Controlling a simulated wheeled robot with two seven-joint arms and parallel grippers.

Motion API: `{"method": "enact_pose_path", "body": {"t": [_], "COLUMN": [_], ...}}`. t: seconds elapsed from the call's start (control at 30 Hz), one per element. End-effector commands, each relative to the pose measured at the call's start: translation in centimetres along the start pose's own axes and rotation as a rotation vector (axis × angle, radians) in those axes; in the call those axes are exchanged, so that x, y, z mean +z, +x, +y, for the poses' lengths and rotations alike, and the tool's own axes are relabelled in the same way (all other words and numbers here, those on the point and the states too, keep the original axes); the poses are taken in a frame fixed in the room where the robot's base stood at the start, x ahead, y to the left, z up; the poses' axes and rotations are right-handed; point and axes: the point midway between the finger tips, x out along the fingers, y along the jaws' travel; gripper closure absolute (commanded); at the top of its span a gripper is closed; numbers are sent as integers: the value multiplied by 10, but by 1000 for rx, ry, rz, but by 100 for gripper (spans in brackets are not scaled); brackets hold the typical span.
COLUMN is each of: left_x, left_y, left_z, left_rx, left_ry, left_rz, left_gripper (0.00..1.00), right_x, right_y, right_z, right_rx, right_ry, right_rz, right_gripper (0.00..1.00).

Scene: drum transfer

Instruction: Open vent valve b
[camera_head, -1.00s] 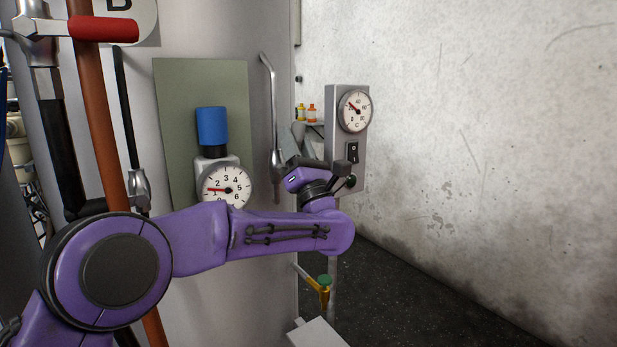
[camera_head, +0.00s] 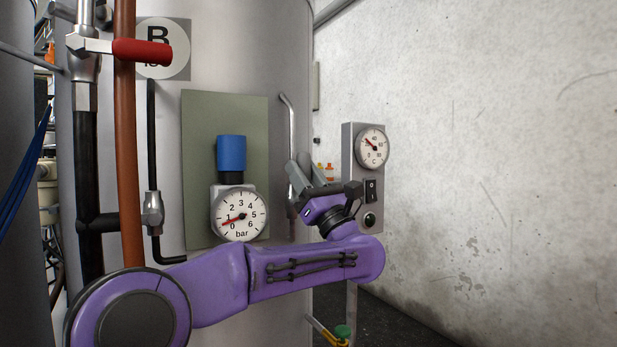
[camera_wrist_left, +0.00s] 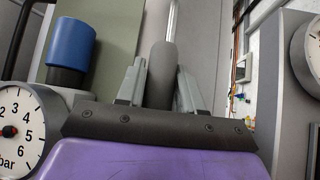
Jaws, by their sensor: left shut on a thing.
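Drum B (camera_head: 225,90) stands ahead, a tall pale metal drum with a round B label. On its right side is a thin bent metal pipe (camera_head: 288,120). My left gripper (camera_head: 304,172) is at the lower part of this pipe. In the left wrist view, the gripper (camera_wrist_left: 160,88) is shut with its two fingers on either side of a grey rounded fitting (camera_wrist_left: 162,70), the likely vent valve. The chrome pipe (camera_wrist_left: 172,18) rises above it. My purple forearm hides what is below. My right gripper is not in view.
A bar gauge (camera_head: 240,214) with a blue cap (camera_head: 231,153) sits left of the gripper, reading under 1. A grey box (camera_head: 350,150) with a temperature gauge (camera_head: 372,147) stands close on the right. A red lever (camera_head: 142,52) is at upper left.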

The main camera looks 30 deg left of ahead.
Motion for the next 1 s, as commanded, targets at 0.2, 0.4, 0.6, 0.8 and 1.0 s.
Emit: {"method": "enact_pose_path", "body": {"t": [0.2, 0.4, 0.6, 0.8, 1.0], "left_x": [-3, -1, -1, -1, -1], "left_y": [-3, -2, -21, -70, -102], "left_z": [-1, -2, -2, -2, -1], "left_rx": [-2, -2, -5, -6, -2], "left_ry": [-1, -2, -3, -2, -1], "left_rz": [7, 4, 1, 0, 4], "left_gripper": [43, 43, 43, 43, 43], "right_x": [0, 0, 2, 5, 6], "right_y": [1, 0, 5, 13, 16], "right_z": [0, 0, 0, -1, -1], "right_rx": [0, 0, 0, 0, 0], "right_ry": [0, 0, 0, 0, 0], "right_rz": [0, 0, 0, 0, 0], "right_gripper": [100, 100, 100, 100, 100]}}
